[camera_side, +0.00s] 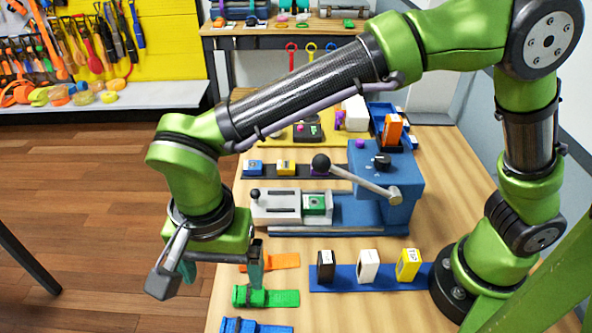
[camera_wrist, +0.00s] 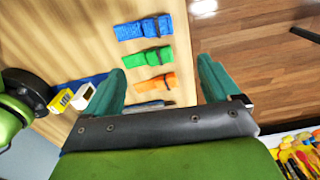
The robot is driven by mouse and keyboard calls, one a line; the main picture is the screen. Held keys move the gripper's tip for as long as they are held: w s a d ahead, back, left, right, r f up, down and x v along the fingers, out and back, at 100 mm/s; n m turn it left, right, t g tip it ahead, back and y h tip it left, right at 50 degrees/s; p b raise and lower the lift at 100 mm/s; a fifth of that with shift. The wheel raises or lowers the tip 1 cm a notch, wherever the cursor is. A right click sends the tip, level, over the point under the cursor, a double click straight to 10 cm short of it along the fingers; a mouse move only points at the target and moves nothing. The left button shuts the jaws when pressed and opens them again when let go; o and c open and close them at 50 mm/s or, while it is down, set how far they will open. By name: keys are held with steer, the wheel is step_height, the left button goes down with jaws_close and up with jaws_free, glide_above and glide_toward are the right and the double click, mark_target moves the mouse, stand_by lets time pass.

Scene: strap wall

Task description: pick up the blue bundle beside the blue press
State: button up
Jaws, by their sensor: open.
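The blue bundle (camera_side: 256,326) lies on the wooden table at the bottom edge of the side view, partly cut off. The wrist view shows it whole (camera_wrist: 145,27), a folded strap with a dark band, farthest out of three bundles. The blue press (camera_side: 385,205) stands farther back, with a grey lever and a green piece in its white slide; the green and orange bundles lie between it and the blue one. My gripper (camera_side: 221,272) is open and empty above the table's left edge. In the wrist view its teal fingers (camera_wrist: 160,78) stand wide apart, short of the blue bundle.
The green bundle (camera_side: 265,297) and orange bundle (camera_side: 272,261) lie in a row with the blue one. A blue strip (camera_side: 340,284) with black, white and yellow blocks is to their right. Bare wooden floor (camera_side: 100,210) lies left of the table.

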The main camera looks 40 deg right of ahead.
mark_target(238, 320)
step_height(238, 320, down, 15)
steer(key=shift+s+d+r, duration=0.1)
stand_by(0.4)
steer(key=c, duration=1.2)
steer(key=shift+o, duration=0.2)
steer(key=shift+r, duration=0.1)
